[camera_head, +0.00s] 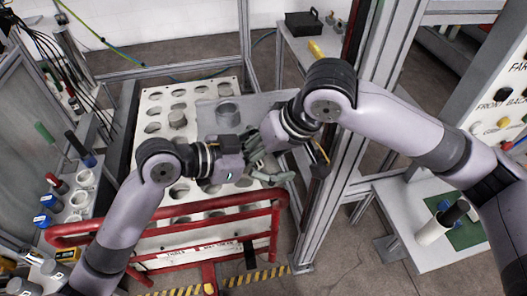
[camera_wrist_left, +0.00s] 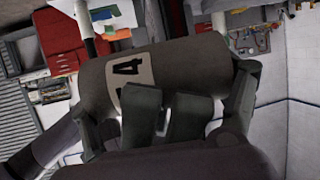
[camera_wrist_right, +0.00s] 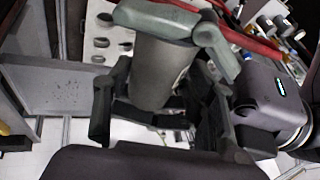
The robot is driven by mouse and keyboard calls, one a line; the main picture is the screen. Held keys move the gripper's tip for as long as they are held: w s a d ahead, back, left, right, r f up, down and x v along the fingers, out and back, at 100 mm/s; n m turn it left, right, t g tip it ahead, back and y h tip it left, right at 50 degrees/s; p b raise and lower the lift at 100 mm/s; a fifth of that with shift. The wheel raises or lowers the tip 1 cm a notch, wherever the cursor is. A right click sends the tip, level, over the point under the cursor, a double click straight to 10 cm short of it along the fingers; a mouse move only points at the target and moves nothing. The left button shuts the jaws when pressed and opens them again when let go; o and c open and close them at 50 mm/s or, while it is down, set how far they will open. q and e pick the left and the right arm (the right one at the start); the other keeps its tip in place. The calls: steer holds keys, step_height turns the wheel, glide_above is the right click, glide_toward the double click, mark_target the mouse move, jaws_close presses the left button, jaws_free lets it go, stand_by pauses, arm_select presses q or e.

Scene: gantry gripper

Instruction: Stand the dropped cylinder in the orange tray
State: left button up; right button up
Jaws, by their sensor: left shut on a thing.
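A dark grey cylinder (camera_wrist_left: 185,75) with a pale label reading "4" lies across the left wrist view. My left gripper (camera_wrist_left: 165,110) is shut on it. The right wrist view shows the cylinder (camera_wrist_right: 160,70) between the spread dark fingers of my right gripper (camera_wrist_right: 160,112), with gaps at its sides. In the head view my left gripper (camera_head: 250,150) and my right gripper (camera_head: 265,165) meet above the white rack, and their fingers hide most of the cylinder. I cannot make out the orange tray.
The white rack (camera_head: 152,95) has rows of holes. A metal post (camera_head: 345,165) stands close to my right arm. A side shelf (camera_head: 405,225) holds a white cylinder (camera_head: 434,229).

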arm_select(q)
steer(key=shift+r, duration=0.1)
arm_select(e)
steer(key=shift+s+a+r, duration=0.1)
steer(key=shift+s+a, duration=0.1)
steer(key=shift+a, duration=0.05)
jaws_close()
arm_select(q)
steer(key=o, duration=1.3)
steer(key=shift+d, duration=0.1)
steer(key=shift+o, duration=1.1)
arm_select(e)
steer(key=shift+w+d, duration=0.1)
steer(key=shift+w+d, duration=0.1)
